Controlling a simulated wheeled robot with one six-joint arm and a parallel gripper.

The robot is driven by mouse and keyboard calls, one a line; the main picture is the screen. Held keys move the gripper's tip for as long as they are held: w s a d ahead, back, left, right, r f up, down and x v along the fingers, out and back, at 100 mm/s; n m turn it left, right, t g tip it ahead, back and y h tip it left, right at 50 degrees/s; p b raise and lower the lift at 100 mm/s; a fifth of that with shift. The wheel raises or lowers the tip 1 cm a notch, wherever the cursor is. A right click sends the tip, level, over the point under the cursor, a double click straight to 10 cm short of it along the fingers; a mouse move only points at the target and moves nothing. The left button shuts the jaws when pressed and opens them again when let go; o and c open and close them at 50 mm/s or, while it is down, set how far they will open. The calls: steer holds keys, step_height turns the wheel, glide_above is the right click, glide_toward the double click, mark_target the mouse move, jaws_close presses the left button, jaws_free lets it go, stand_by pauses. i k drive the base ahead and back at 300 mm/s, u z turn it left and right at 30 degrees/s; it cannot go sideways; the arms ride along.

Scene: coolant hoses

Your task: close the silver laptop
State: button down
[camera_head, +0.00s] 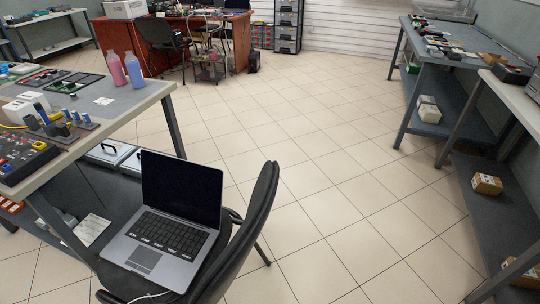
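The silver laptop (160,238) rests on the seat of a black chair at the lower left. Its lid is open and roughly upright, with the dark screen (181,187) facing me. The keyboard and touchpad show in front of it. A white cable runs from its front edge. My gripper is not in view.
The chair's black backrest (243,235) rises close to the laptop's right side. A workbench (128,104) with bottles and tools stands at the left, partly over the chair. Benches with boxes line the right, including a long bench (460,60). The tiled floor (330,190) between is clear.

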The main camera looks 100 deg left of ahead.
mark_target(191, 191)
steer(key=i, duration=0.25)
steer(key=u, duration=1.8)
steer(key=i, duration=1.3)
steer(key=u, duration=2.25)
steer(key=i, duration=1.5)
